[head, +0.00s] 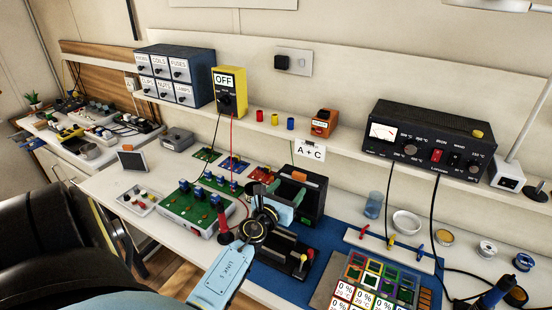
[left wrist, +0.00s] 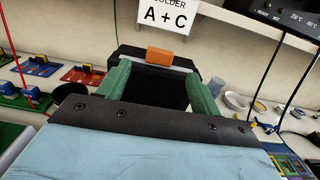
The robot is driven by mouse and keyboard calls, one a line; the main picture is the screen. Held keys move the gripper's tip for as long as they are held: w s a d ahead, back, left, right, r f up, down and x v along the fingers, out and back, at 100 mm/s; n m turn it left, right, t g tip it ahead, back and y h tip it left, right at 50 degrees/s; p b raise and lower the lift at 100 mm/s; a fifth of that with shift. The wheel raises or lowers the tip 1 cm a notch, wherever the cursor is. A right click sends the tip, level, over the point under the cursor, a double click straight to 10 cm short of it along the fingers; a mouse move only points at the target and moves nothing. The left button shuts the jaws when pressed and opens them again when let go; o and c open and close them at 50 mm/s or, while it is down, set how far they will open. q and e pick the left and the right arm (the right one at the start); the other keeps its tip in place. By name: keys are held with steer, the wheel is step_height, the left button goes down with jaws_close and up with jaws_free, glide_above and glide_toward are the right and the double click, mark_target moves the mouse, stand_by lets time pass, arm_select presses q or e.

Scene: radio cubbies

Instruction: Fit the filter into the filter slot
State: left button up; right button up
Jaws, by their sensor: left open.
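My left gripper (head: 288,192) reaches over a black box (head: 313,205) near the middle of the bench. In the left wrist view its two green fingers (left wrist: 158,72) are apart, with a dark area between them. A small orange block (left wrist: 159,57) shows just beyond the fingertips, at the top edge of the black box; in the head view it is a small orange spot (head: 299,175). I cannot tell whether it is part of the filter. A dark panel with an orange edge (head: 132,159) stands far left. I cannot make out the filter slot. My right gripper is not seen.
A green circuit board (head: 197,208) is left of my gripper. Behind are a yellow meter (head: 229,92), an "A + C" card (head: 309,151) and a black soldering station (head: 428,142). A tray of coloured modules (head: 378,283) is front right. Cables hang to the bench.

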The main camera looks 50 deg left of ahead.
arm_select(q)
steer(key=v, duration=0.8)
stand_by(0.4)
